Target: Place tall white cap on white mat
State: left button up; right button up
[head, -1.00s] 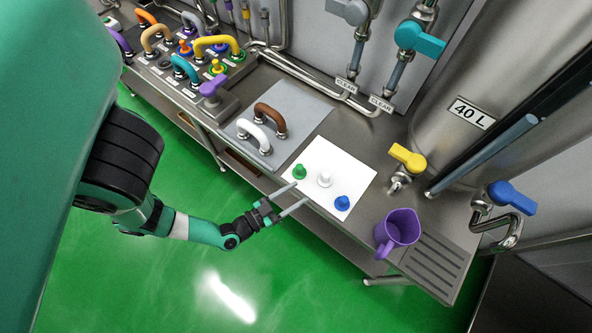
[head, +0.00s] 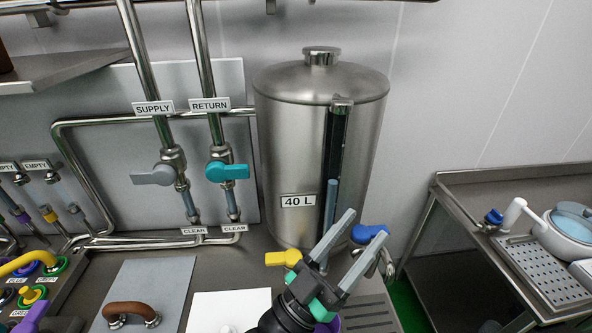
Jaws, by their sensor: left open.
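The white mat (head: 215,306) shows at the bottom edge, cut off by the frame. The top of a white cap (head: 227,329) just shows on it at the very bottom; the rest of it is out of frame. My left gripper (head: 362,225) is raised to the right of the mat, in front of the steel tank. Its two grey fingers are spread apart and point up, with nothing between them. My right gripper is not in view.
A cart (head: 470,188) stands at right. A purple jug is mostly hidden behind my gripper.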

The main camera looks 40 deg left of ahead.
pick_arm(q)
jog(key=s+a+r+t+y, duration=0.1)
jog(key=s+r, duration=0.3)
jog(key=r, duration=0.8)
jog(key=s+a+r+t+y, duration=0.1)
jog(key=s+r, duration=0.4)
jog(key=r, duration=0.8)
jog(key=shift+s+a+t, duration=0.15)
jog(key=shift+a+t, duration=0.35)
jog(key=shift+a, duration=0.4)
